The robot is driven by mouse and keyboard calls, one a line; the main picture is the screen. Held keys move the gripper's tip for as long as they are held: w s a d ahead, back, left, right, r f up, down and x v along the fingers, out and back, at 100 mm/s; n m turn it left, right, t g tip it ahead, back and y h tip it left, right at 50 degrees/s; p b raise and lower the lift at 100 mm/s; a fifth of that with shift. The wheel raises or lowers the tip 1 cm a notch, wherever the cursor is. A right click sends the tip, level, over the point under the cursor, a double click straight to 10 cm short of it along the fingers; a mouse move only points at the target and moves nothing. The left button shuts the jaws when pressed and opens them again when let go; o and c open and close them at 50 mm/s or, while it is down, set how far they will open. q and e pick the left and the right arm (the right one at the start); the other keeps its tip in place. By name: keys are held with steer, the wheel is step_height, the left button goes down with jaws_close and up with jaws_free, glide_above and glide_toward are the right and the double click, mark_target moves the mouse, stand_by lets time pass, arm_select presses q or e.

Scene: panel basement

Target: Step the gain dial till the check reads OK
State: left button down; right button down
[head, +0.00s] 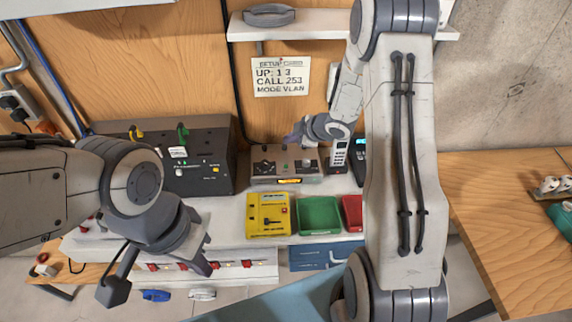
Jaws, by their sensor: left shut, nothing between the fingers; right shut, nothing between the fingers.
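A grey box (285,179) with a lit orange display (289,181) sits at the back of the bench. I cannot tell which is the gain dial, and the display text is too small to read. My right gripper (294,138) is shut and empty, just above the box's top, pointing left; I cannot tell whether it touches. My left gripper (156,272) is shut and empty, low at the left in front of the bench, away from the box.
A setup card (281,77) hangs on the wall. A dark panel box (190,158) stands left of the grey box, a handset (338,155) right of it. A shelf (310,27) hangs above.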

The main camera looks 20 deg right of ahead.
steer(key=shift+f, duration=0.1)
steer(key=b, duration=0.8)
glide_above(289, 168)
step_height(289, 168, down, 8)
steer(key=shift+r, duration=0.1)
steer(key=shift+f, duration=0.4)
stand_by(1.1)
steer(key=shift+f+b, duration=0.35)
steer(key=shift+f, duration=0.05)
steer(key=shift+f+b, duration=0.35)
stand_by(0.5)
stand_by(0.3)
steer(key=shift+r+p, duration=0.8)
steer(key=shift+p, duration=0.05)
